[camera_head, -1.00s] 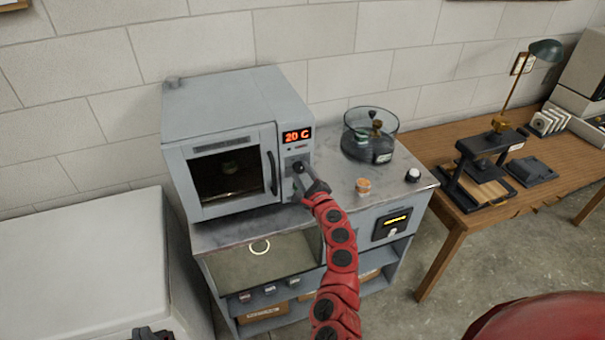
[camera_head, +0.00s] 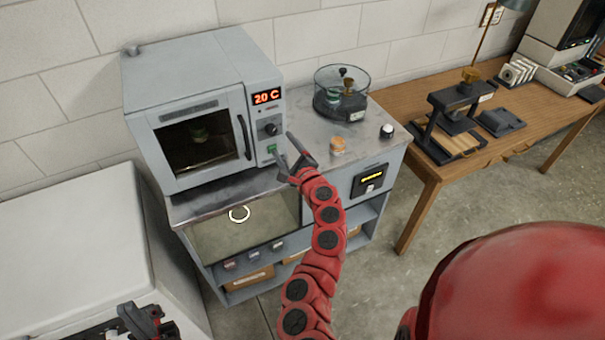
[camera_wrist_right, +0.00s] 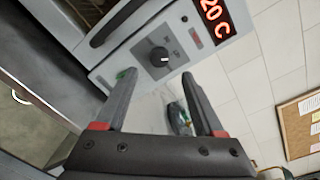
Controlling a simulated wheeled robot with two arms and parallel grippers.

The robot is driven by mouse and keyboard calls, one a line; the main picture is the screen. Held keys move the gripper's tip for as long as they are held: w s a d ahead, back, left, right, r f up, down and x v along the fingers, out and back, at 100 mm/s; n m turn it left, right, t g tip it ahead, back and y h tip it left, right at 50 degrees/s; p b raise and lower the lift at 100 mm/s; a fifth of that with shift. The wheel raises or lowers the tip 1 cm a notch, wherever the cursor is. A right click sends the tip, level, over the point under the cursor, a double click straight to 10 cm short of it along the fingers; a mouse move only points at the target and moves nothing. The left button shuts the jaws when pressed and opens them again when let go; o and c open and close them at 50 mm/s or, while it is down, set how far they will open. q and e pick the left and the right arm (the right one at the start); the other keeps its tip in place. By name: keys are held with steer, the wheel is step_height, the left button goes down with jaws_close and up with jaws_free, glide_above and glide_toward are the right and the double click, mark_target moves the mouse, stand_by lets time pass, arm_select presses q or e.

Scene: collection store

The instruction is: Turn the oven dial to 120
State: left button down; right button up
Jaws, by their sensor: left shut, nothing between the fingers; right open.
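The grey oven (camera_head: 185,75) stands on the bench, its door closed. Its black dial (camera_head: 271,129) is on the right-hand panel under a red display (camera_head: 267,97) reading 20 C. The dial also shows in the right wrist view (camera_wrist_right: 158,57) with a pale pointer mark. My right gripper (camera_head: 294,153) is open and empty, in front of the panel, lower right of the dial and apart from it. In the right wrist view its fingers (camera_wrist_right: 158,75) are spread, with the dial beyond the gap. My left gripper (camera_head: 140,318) is shut and empty at the bottom left, partly cut off.
A green button (camera_head: 271,148) sits below the dial. A wooden table (camera_head: 415,170) stands right. A white cabinet (camera_head: 70,240) stands at the left front.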

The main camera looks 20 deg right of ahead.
steer(key=s+b, duration=0.1)
steer(key=s, duration=0.9)
steer(key=shift+s+d+r+b, duration=0.2)
steer(key=shift+s+d+b, duration=0.15)
steer(key=shift+b, duration=0.05)
